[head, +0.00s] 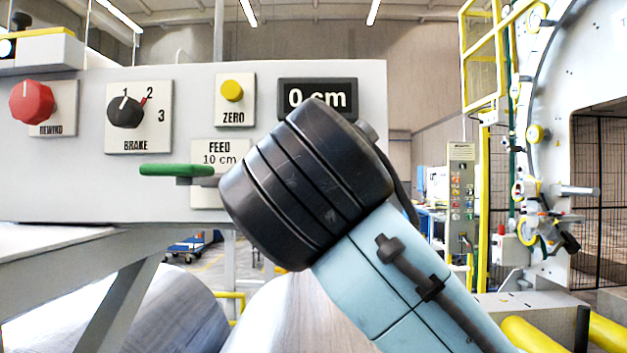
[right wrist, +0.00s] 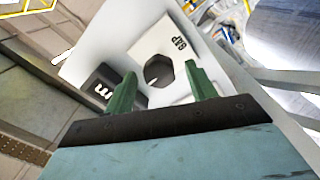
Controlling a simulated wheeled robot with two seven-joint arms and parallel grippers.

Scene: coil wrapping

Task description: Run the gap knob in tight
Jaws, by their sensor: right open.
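The gap knob (right wrist: 158,72) is a dark, faceted knob on a white plate marked GAP (right wrist: 180,43), seen in the right wrist view. My right gripper (right wrist: 160,69) is open, with its two green fingers on either side of the knob in the picture. I cannot tell whether the fingers touch it or how far in front they are. In the head view my right arm's dark joint and pale blue link cover the knob and the gripper. My left gripper is not in view.
The grey panel (head: 80,185) carries a red REWIND knob (head: 32,101), a black BRAKE selector (head: 126,111), a yellow ZERO button (head: 232,91), a green-handled FEED lever (head: 170,170) and a display (head: 318,90) reading 0 cm. A large roll (head: 180,315) lies below.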

